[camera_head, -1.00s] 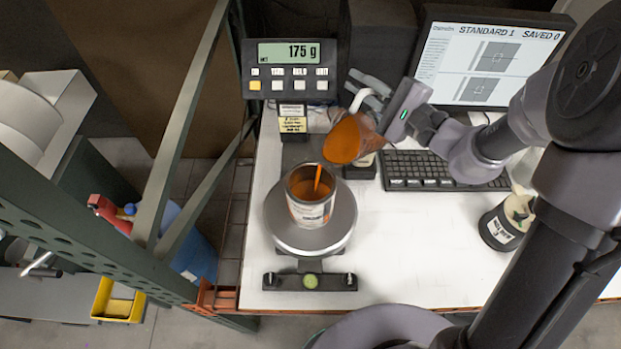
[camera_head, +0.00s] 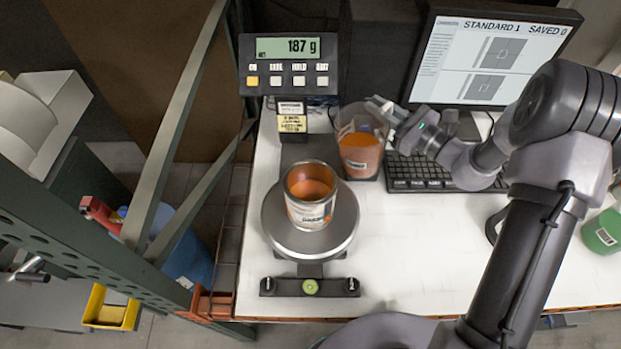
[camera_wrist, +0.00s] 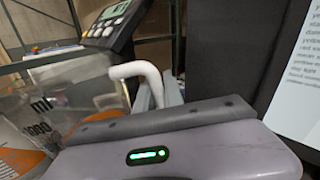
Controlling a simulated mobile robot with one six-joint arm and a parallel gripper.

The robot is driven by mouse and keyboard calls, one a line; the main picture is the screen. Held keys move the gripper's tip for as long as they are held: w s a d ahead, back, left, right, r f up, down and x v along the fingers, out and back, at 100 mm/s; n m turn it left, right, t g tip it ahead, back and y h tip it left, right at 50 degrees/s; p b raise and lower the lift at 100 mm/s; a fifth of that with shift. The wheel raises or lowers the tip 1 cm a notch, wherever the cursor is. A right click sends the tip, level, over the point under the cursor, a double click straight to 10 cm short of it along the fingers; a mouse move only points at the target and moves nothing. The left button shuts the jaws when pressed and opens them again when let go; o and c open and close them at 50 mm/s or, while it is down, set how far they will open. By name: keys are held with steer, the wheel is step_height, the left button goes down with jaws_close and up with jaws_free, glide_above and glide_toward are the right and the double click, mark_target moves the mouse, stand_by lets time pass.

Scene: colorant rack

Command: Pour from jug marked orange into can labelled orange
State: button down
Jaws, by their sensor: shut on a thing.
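The jug (camera_head: 360,155) is clear with orange liquid in it and a small label. It is upright, just behind and right of the can. The can (camera_head: 312,215) stands open on the round scale pan (camera_head: 280,235) with orange liquid inside; its label is only partly readable. My gripper (camera_head: 380,108) is at the jug's upper right, shut on the jug's handle. In the wrist view the white handle (camera_wrist: 140,75) and the jug's clear wall (camera_wrist: 70,85) with volume marks show at the left. Whether the jug's base touches the table is hard to tell.
The scale display (camera_head: 290,48) reads 187 g. A keyboard (camera_head: 435,175) and a monitor (camera_head: 490,60) are right of the jug. A green container (camera_head: 602,232) stands at the far right. The front middle of the white table is clear.

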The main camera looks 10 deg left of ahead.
steer(key=r+p, duration=0.1)
steer(key=r+m+p, duration=0.2)
steer(key=r+p, duration=0.1)
steer(key=shift+w+d+r, duration=0.1)
steer(key=shift+w+d, duration=0.15)
steer(key=shift+w, duration=0.15)
stand_by(2.0)
